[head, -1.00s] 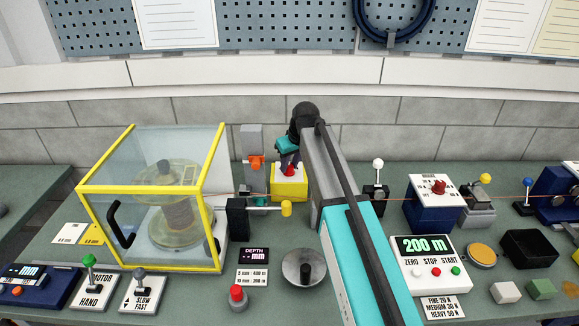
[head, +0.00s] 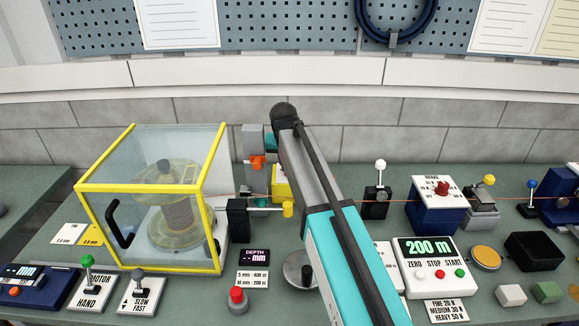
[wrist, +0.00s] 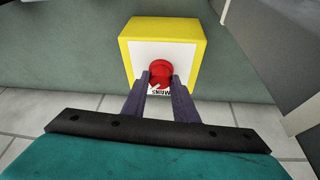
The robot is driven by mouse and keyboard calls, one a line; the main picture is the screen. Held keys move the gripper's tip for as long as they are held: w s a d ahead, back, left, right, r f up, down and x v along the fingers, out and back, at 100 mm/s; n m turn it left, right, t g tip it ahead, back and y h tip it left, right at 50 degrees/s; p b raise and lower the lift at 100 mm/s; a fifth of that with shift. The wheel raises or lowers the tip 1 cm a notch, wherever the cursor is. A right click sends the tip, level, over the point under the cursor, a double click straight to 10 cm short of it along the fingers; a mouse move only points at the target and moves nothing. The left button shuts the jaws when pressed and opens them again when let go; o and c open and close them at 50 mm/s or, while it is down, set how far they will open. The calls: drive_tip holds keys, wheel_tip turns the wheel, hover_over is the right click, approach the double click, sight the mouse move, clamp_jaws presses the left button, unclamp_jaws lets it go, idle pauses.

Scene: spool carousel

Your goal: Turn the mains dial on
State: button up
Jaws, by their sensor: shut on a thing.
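The mains dial (wrist: 160,70) is a red knob on the white face of a yellow box (wrist: 163,28), with an upside-down MAINS label partly showing below it in the wrist view. My gripper (wrist: 160,80) has its two dark fingers on either side of the knob, shut on it. A small white mark shows on the knob, but which setting it points to cannot be told. In the head view only the left part of the yellow box (head: 280,184) shows; my arm hides the dial and my fingers.
A grey post with an orange part (head: 257,162) stands just left of the box. A black block with a yellow-tipped lever (head: 288,208) is in front. The yellow-framed clear guard (head: 150,188) is further left. A white-knobbed lever (head: 380,165) stands right of my arm.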

drive_tip(key=shift+m, duration=0.3)
drive_tip(key=o, duration=1.1)
drive_tip(key=shift+c, duration=0.2)
drive_tip(key=shift+n, duration=0.7)
